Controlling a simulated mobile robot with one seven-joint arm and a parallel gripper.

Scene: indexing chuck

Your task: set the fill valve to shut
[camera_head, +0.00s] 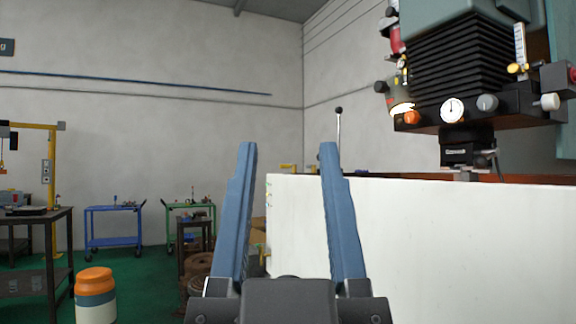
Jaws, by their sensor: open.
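My gripper (288,150) is open and empty, its two blue fingers pointing up and away in the lower middle of the view. A machine head (455,55) with black bellows hangs at the upper right, well apart from my gripper. Its lower front edge carries a round dial gauge (452,110), an orange knob (412,117), a grey knob (487,102) and a white knob (550,102). A small yellow handle (518,68) sits below an upright scale (520,42). I cannot tell which of these is the fill valve, nor its setting.
A large white panel (460,245) stands at the right beyond my gripper, below the machine head. A lever with a black knob (339,112) rises behind it. At the left are an orange-and-white drum (95,295), a dark table (40,240) and a blue cart (113,225).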

